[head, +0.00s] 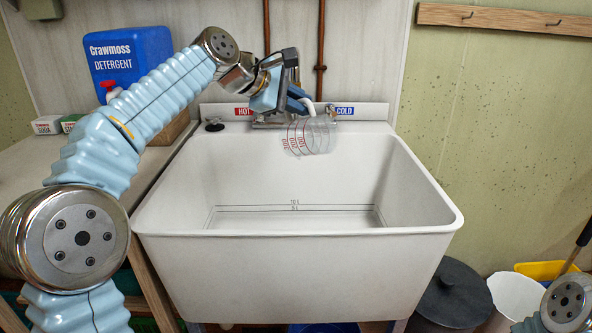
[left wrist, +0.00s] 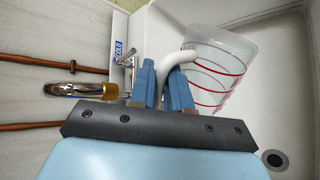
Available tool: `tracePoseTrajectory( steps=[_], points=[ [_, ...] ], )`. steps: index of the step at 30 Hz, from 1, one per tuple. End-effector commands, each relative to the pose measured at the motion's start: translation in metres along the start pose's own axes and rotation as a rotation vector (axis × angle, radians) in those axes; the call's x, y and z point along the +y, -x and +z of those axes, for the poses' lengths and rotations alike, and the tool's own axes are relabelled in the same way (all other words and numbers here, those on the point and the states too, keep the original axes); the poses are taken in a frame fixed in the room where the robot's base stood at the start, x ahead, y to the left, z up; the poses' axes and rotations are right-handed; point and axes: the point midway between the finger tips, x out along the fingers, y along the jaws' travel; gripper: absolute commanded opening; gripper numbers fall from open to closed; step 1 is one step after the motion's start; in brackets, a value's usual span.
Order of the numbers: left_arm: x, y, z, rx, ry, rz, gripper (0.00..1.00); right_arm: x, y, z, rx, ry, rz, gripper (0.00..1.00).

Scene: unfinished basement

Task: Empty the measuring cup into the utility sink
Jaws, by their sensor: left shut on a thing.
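The measuring cup (head: 313,136) is clear with red markings and a white handle. It is tilted on its side over the back part of the utility sink (head: 300,247). My left gripper (head: 300,98) is shut on the cup's white handle, near the faucet. The left wrist view shows the cup (left wrist: 218,72) beyond the blue fingers of the gripper (left wrist: 163,85), with the handle between them. I see no liquid in the cup or pouring from it. My right gripper is not in view; only part of my right arm shows at the lower right.
The faucet (left wrist: 80,91) is close beside my left gripper. A blue detergent jug (head: 130,62) and small boxes (head: 47,125) stand on the counter at left. A dark lidded bin (head: 455,292) and a white bucket (head: 515,300) stand right of the sink. The basin's front is clear.

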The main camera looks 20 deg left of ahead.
Motion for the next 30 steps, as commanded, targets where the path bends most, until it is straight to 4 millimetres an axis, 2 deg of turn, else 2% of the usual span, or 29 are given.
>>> tracePoseTrajectory(
  steps=[30],
  points=[
    [0.007,0.004,-0.030,-0.129,0.194,0.001,0.00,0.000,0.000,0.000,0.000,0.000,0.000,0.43]
  ],
)
